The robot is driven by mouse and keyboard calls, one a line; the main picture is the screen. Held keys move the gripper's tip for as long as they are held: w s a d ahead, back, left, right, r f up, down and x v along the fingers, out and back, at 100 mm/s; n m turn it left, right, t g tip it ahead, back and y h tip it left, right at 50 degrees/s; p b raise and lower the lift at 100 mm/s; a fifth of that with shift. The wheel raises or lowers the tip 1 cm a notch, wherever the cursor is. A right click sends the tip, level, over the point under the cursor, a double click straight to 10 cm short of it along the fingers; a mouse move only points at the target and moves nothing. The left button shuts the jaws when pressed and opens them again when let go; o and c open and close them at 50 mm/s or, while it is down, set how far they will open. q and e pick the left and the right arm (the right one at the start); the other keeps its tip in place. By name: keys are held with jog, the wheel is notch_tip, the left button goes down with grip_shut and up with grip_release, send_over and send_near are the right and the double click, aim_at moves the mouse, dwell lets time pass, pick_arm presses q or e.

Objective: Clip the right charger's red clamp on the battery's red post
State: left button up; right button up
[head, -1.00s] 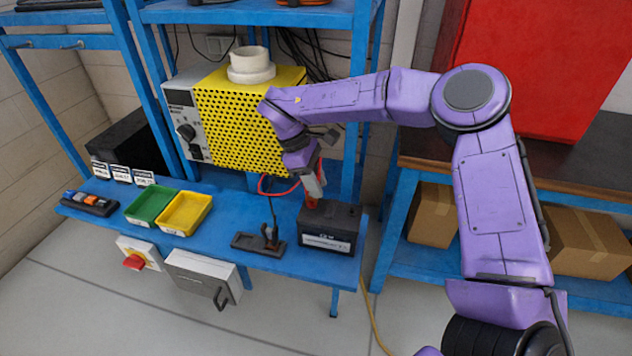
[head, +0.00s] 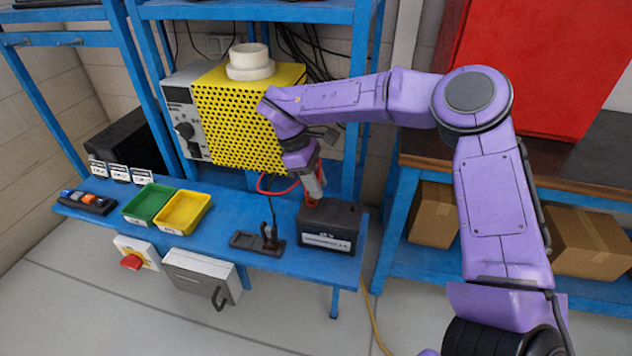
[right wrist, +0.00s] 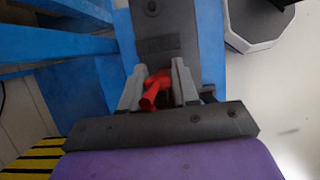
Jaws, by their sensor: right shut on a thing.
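The black battery (head: 342,222) with a white label stands at the right end of the blue bench. My right gripper (head: 314,198) points down at the battery's top, near its left side. In the right wrist view its fingers are closed around the red clamp (right wrist: 155,88), with the dark battery top (right wrist: 165,35) just beyond. A red cable (head: 268,188) loops left of the gripper. The red post is hidden, so I cannot tell whether the clamp grips it. A small black clamp (head: 269,236) is on a dark holder left of the battery. My left gripper is out of view.
A yellow perforated unit (head: 235,125) with a grey panel stands behind. Green (head: 147,203) and yellow (head: 183,212) trays sit on the bench to the left. A blue rack post (head: 357,150) rises behind my right forearm. A grey box (head: 203,277) hangs on the bench front.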

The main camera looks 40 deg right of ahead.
jog(key=shift+f, duration=0.2)
jog(key=o, duration=1.1)
jog(key=shift+c, duration=0.2)
jog(key=b+v, duration=0.1)
jog(key=v, duration=0.9)
jog(key=shift+r, duration=0.3)
jog(key=shift+w+a, duration=0.1)
